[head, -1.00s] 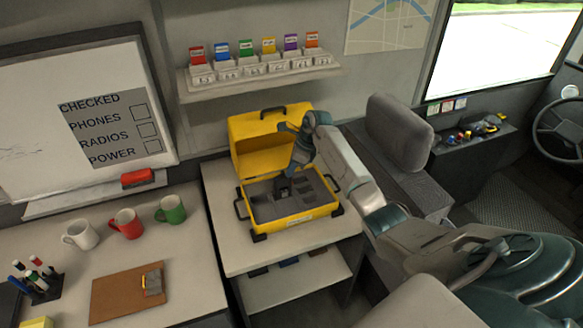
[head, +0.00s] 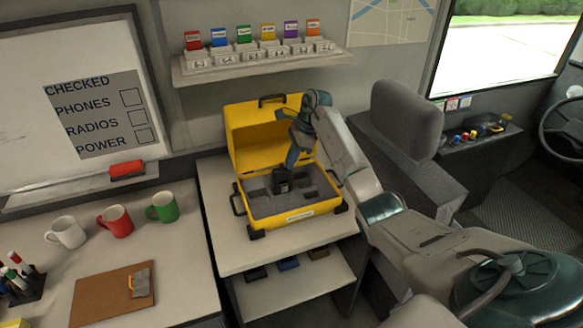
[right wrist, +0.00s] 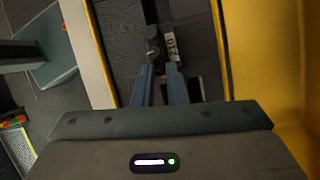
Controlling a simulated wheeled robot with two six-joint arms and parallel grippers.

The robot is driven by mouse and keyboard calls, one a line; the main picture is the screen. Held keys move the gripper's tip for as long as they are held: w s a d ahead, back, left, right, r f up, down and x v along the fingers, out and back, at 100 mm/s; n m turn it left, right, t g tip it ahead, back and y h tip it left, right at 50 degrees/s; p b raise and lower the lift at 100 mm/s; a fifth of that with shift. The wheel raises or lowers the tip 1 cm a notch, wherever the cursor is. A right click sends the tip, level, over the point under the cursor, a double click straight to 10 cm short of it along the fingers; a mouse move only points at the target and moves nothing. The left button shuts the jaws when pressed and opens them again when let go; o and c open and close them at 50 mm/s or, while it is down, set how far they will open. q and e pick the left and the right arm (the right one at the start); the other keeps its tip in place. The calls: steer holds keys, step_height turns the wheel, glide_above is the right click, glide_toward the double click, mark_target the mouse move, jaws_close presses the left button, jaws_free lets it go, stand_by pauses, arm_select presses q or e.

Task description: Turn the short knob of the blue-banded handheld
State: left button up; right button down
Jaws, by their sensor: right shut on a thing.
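The yellow case (head: 238,202) stands open on the shelf unit, with grey foam slots inside. My right gripper (right wrist: 162,72) reaches down into it; in the head view the gripper (head: 283,188) looks like a dark block over the foam. In the right wrist view its blue-grey fingers are close together, shut on a small dark part, seemingly the short knob of the handheld. Beside the fingertips are a round grey part (right wrist: 153,48) and a white label (right wrist: 172,47). The fingers hide most of the handheld, and I cannot make out a blue band. My left gripper is not in view.
The case's raised lid (head: 245,130) stands behind the gripper, and its walls are close around. A seat (head: 408,118) is to the right. Mugs (head: 115,221) and a clipboard (head: 100,295) are on the left counter. A shelf (head: 250,65) with coloured cards hangs above.

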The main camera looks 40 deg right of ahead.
stand_by(0.3)
steer(key=c, duration=1.5)
jaws_free()
steer(key=shift+o, duration=0.2)
steer(key=shift+r, duration=0.15)
steer(key=shift+d+r+b, duration=0.25)
steer(key=shift+b, duration=0.05)
steer(key=p+v, duration=0.2)
steer(key=v, duration=0.8)
